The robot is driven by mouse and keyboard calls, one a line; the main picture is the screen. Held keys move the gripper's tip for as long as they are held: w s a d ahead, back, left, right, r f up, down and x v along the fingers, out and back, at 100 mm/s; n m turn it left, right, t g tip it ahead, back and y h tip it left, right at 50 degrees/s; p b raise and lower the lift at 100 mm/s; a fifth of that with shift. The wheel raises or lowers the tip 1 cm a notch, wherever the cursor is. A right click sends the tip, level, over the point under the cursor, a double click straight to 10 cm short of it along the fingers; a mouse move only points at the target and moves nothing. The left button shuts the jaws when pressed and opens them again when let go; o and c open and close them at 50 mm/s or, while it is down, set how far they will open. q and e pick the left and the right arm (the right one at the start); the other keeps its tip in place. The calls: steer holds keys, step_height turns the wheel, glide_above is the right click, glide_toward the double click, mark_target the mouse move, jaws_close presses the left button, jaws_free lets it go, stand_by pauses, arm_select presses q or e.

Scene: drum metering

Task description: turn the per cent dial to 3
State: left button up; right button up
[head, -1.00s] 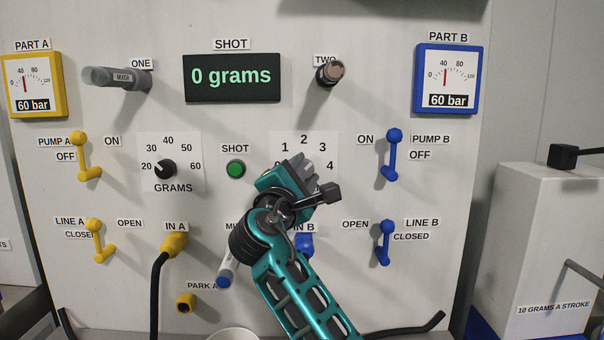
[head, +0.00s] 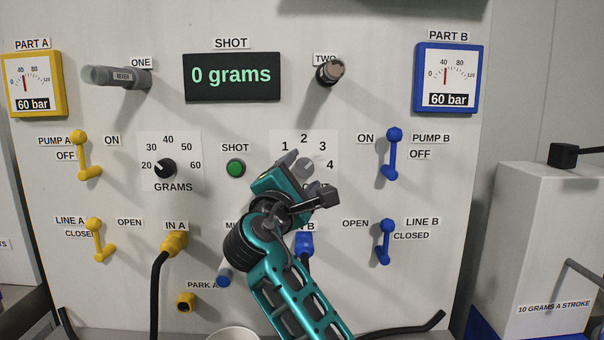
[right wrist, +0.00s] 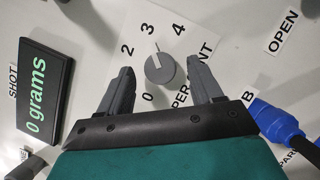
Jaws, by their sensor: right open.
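The per cent dial is a round grey knob (right wrist: 160,69) with a white pointer line. In the right wrist view the pointer is directed close to the 3, slightly to its 4 side. In the head view the dial (head: 306,167) shows in part above my right gripper, which hides its lower side and the 0. My right gripper (right wrist: 159,72) is open, one finger on each side of the knob, with a visible gap to each finger. Its fingers hold nothing. My left gripper is not in view.
The grams dial (head: 165,168) and green shot button (head: 236,168) lie left of my right gripper. Blue pump B (head: 393,155) and line B (head: 386,242) levers stand to the right. A blue plug (right wrist: 275,118) is close below the gripper. The shot display (head: 232,76) reads 0 grams.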

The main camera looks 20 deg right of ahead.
steer(key=b+v, duration=0.1)
steer(key=v, duration=1)
steer(key=shift+s+a, duration=0.15)
steer(key=shift+s, duration=0.1)
